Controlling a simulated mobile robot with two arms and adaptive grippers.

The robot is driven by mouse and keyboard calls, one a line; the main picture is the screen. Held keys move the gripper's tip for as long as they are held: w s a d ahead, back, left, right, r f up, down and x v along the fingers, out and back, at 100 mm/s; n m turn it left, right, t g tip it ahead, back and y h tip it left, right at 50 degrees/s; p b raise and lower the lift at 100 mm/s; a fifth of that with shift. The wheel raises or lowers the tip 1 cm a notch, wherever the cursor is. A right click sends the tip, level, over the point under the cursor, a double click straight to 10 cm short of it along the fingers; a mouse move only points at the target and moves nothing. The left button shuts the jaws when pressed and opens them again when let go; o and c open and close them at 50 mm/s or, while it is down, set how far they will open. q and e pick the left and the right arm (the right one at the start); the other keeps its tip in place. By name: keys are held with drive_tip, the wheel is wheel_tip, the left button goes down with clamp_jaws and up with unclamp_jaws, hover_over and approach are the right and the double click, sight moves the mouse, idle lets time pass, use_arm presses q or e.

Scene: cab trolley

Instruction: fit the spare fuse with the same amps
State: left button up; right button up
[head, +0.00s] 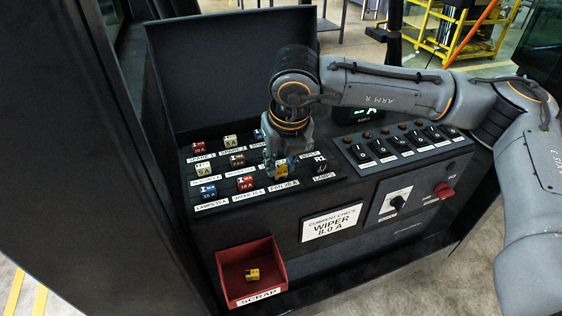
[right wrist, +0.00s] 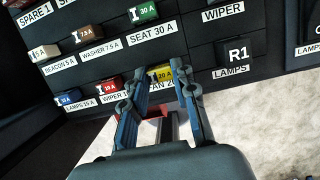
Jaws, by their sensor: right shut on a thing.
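My right gripper (head: 279,166) is over the fan place in the front row of the fuse panel. It is shut on a yellow fuse (head: 282,172), which also shows between the fingers in the right wrist view (right wrist: 160,74), by the "FAN 20 A" label. I cannot tell whether this fuse is fully seated. Another yellow fuse (head: 252,274) lies in the red scrap bin (head: 224,284). The spare row holds a red fuse (head: 199,148), a cream fuse (head: 231,141) and a blue fuse (head: 258,135). My left gripper is out of view.
Red wiper fuse (head: 245,183) and blue lamps fuse (head: 208,191) sit left of the fan place. The black R1 relay (head: 320,163) is close on its right. A "CURRENT CHECK WIPER 8.0 A" card (head: 332,221) is on the front. Switches (head: 384,146) stand to the right.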

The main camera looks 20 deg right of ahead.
drive_tip(key=shift+b, duration=0.95)
idle(1.8)
drive_tip(key=shift+f+b, duration=0.55)
drive_tip(key=shift+b, duration=0.25)
idle(1.0)
drive_tip(key=o, duration=0.9)
